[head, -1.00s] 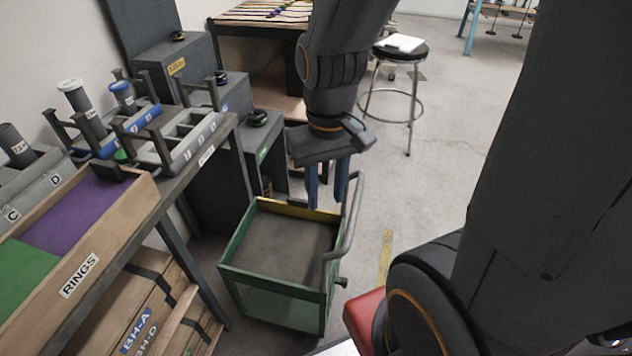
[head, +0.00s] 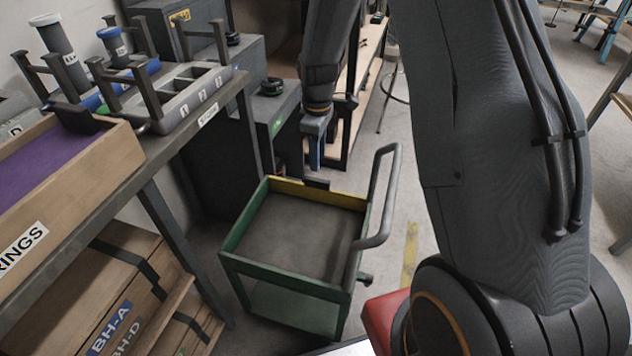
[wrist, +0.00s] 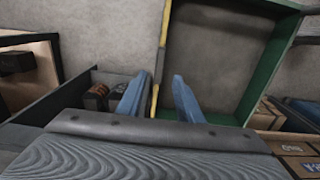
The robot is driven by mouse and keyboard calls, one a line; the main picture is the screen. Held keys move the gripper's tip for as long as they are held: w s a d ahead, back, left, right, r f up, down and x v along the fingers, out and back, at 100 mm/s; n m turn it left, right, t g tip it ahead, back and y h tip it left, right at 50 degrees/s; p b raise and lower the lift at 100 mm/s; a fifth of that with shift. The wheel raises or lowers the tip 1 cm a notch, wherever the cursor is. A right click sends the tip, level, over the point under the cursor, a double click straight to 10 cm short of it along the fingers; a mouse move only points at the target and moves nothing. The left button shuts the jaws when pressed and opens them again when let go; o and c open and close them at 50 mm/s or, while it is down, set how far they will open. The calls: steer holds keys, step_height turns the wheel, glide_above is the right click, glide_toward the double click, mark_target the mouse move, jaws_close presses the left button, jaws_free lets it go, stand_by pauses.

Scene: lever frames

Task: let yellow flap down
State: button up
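The yellow flap (head: 342,200) is the far side of a green cart (head: 285,315). It stands upright, its top about level with the cart's other rims, with a small dark piece at mid-edge. My gripper (head: 315,165) hangs pointing down by the flap's far side in the head view. In the wrist view, the flap (wrist: 164,35) shows as a thin edge-on strip running between the two blue fingers of my gripper (wrist: 160,80). The fingers are apart, one on each side. Whether either touches the flap I cannot tell.
The cart's grey handle (head: 383,200) rises at its right side. A workbench (head: 165,180) with a rings tray stands at left, wooden boxes (head: 135,300) beneath. Dark cabinets (head: 285,120) stand behind the cart. Open floor lies to the right, beyond my arm.

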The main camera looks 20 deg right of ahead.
mark_target(317, 179)
step_height(317, 179, down, 8)
steer(key=shift+r+b, duration=0.1)
steer(key=shift+b, duration=0.35)
jaws_close()
